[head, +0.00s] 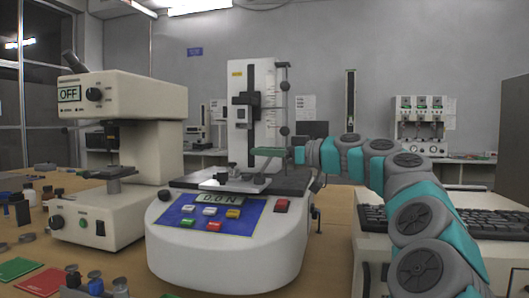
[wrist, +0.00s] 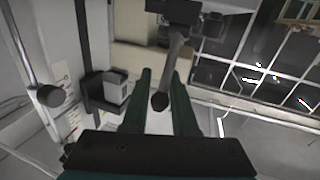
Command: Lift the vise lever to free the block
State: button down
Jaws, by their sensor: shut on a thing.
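The vise (head: 236,179) sits on the dark platform of the white testing machine in the middle of the head view. My gripper (head: 260,151) reaches in from the right, just above the vise, with its green fingers pointing left. In the wrist view my gripper (wrist: 160,78) has its two green fingers on either side of the grey vise lever (wrist: 173,55), which ends in a black knob (wrist: 160,101). The gripper is shut on the lever. The dark vise body (wrist: 178,10) shows at the top edge of the wrist view. I cannot make out the clamped block.
The testing machine's tall white column (head: 258,85) with a dark carriage (head: 250,98) stands behind the vise. A beige machine marked OFF (head: 120,95) stands to the left. A black keyboard (head: 470,217) lies at the right. Small parts (head: 95,283) clutter the table's left side.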

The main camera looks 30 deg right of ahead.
jog(key=shift+w+a+r+n+g+h+p, duration=0.1)
jog(key=shift+w+a+n+g+h+p, duration=0.1)
jog(key=shift+w+g+h+p, duration=0.3)
jog(key=shift+w+a+n+g+h+p, duration=0.1)
jog(key=shift+a+g+p, duration=0.15)
jog(key=shift+g, duration=0.45)
jog(key=shift+w+a+r+n+g+h+p, duration=0.1)
jog(key=shift+w+a+g+h+p, duration=0.15)
jog(key=shift+g, duration=0.35)
jog(key=shift+w+a+f+g+h+p, duration=0.25)
jog(key=shift+w+a+g+h+p, duration=0.15)
jog(key=shift+g+h+p, duration=0.55)
jog(key=shift+f+n+y+p, duration=0.2)
jog(key=shift+n+y+p, duration=0.1)
jog(key=c, duration=0.7)
grip_release()
jog(key=shift+a, duration=0.1)
